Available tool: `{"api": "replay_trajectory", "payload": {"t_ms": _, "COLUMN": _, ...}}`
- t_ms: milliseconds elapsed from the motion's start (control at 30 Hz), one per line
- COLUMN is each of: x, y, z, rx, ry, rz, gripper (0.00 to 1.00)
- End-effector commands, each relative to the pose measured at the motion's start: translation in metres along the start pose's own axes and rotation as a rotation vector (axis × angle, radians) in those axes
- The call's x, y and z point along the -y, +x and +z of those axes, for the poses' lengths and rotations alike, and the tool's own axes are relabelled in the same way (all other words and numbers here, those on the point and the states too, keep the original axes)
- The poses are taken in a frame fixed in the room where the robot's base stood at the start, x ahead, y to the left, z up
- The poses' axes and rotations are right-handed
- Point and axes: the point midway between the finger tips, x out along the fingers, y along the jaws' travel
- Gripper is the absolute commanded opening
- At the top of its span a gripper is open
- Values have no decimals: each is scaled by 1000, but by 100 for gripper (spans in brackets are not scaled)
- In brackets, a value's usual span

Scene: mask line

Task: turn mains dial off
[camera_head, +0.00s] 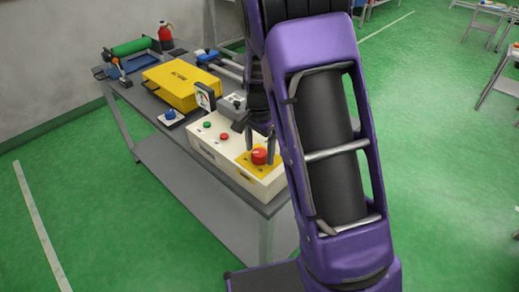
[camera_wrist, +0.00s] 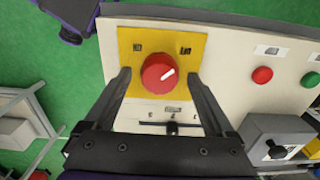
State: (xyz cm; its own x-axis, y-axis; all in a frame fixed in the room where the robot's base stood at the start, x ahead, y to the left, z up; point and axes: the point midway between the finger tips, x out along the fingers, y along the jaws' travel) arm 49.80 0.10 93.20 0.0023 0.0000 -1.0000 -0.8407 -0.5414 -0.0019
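The red mains dial (camera_head: 259,156) sits on a yellow plate (camera_head: 244,160) at the near end of a cream control box (camera_head: 214,151). My gripper (camera_head: 260,134) is over the dial, pointing down. In the wrist view my gripper (camera_wrist: 158,78) is open, one finger on each side of the dial, with a visible gap to each; fingertip height against the dial is unclear.
A green button (camera_head: 207,125) and a red button (camera_head: 224,137) are on the same box. A grey box (camera_head: 232,105) with a dark knob stands close behind. A gauge (camera_head: 205,96), yellow case (camera_head: 182,85) and blue-knobbed device (camera_head: 170,115) are further along the grey table.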

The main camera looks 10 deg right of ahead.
Motion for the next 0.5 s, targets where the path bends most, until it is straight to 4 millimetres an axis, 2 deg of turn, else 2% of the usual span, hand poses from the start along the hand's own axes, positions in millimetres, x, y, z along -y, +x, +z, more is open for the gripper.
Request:
{"api": "replay_trajectory", "payload": {"t_ms": 267, "x": 0, "y": -2, "z": 0, "rx": 0, "ry": -2, "rz": 1, "gripper": 89}}
{"api": "replay_trajectory", "payload": {"t_ms": 367, "x": 1, "y": -12, "z": 0, "rx": -1, "ry": -2, "rz": -2, "gripper": 89}}
{"api": "replay_trajectory", "payload": {"t_ms": 500, "x": 1, "y": -38, "z": 0, "rx": -1, "ry": -2, "rz": -4, "gripper": 89}}
